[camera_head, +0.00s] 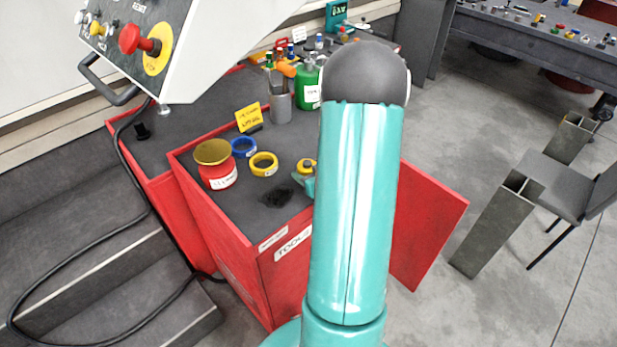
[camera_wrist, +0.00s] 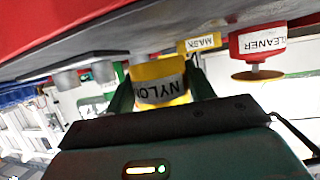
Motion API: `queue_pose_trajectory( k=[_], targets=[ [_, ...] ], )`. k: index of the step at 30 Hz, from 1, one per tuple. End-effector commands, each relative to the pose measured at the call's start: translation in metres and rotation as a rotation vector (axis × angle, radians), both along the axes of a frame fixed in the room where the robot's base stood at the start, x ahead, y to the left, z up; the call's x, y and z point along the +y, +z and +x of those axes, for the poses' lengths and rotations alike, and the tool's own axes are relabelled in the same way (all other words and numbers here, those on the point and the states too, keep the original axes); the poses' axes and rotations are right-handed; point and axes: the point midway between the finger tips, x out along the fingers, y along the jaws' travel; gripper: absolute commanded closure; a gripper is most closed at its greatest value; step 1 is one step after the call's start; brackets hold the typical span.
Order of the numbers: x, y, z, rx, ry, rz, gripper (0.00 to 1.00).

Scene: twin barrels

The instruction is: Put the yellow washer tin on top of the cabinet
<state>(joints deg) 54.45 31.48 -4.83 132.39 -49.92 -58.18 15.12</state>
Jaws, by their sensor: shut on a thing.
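The yellow washer tin (camera_wrist: 160,84), with a white label reading "NYLO…", sits between the two fingers of my gripper (camera_wrist: 158,76) in the wrist view, which is upside down. The gripper is shut on it. In the head view a small part of the tin (camera_head: 306,164) shows beside my teal arm, which hides most of the gripper. The red cabinet (camera_head: 245,208) has a dark top and a "TOOLS" label. The tin appears at or close above this top; I cannot tell whether it touches.
A control console (camera_head: 180,45) overhangs at upper left.

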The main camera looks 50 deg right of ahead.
Motion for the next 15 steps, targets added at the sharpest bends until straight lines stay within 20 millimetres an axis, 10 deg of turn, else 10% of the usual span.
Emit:
queue_pose_trajectory(
  k=[15],
  targets=[
    [-0.001,-0.023,-0.001,0.0,-0.001,0.001,0.74]
  ],
)
